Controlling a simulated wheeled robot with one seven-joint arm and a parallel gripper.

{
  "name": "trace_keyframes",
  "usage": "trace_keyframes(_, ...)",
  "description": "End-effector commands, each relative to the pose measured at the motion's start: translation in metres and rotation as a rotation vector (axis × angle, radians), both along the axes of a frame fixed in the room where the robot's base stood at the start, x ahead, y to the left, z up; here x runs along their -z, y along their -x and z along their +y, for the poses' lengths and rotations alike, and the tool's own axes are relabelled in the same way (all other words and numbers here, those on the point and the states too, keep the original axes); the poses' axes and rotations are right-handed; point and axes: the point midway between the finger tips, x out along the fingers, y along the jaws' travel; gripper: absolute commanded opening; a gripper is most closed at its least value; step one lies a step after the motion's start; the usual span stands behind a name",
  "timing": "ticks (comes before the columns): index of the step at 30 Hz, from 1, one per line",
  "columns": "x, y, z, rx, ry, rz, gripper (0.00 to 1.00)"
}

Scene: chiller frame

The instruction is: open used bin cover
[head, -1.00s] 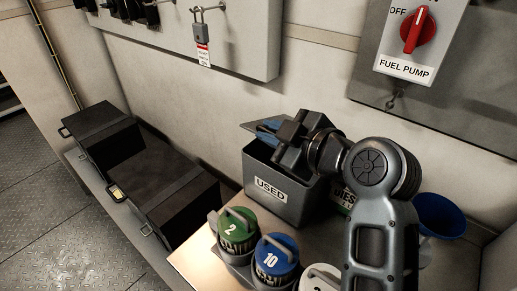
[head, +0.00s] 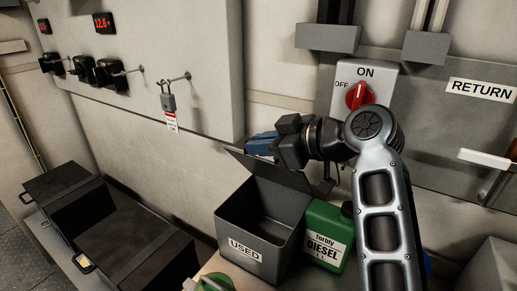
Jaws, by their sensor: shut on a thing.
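The used bin (head: 242,232) is a dark grey box with a white USED label on its front, at the lower middle of the head view. Its cover (head: 268,170) is a thin dark plate, raised and tilted up at the back of the bin. The bin's opening shows, and the part of its inside in view looks empty. My gripper (head: 261,144), with blue fingers, is at the cover's upper edge behind the bin, shut on the cover. The exact contact is partly hidden by the gripper body.
A green diesel can (head: 325,235) stands close to the bin's right, beside my arm. Black cases (head: 135,248) lie at the left. A padlock (head: 168,102) hangs on the wall, and the red fuel pump switch (head: 360,95) is just above my wrist.

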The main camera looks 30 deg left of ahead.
Motion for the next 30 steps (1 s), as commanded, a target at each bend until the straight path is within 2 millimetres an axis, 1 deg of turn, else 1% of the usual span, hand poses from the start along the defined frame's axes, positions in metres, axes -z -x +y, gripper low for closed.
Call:
trace_keyframes(11,0.002,-0.001,0.0,0.002,0.002,0.005,0.0)
trace_keyframes(12,0.002,-0.001,0.0,0.002,0.002,0.005,0.17)
trace_keyframes(18,0.001,-0.001,0.0,0.001,0.001,0.005,0.36)
trace_keyframes(26,0.0,-0.001,-0.002,0.002,0.0,0.004,0.36)
trace_keyframes(30,-0.004,0.0,-0.014,0.004,0.0,0.003,0.36)
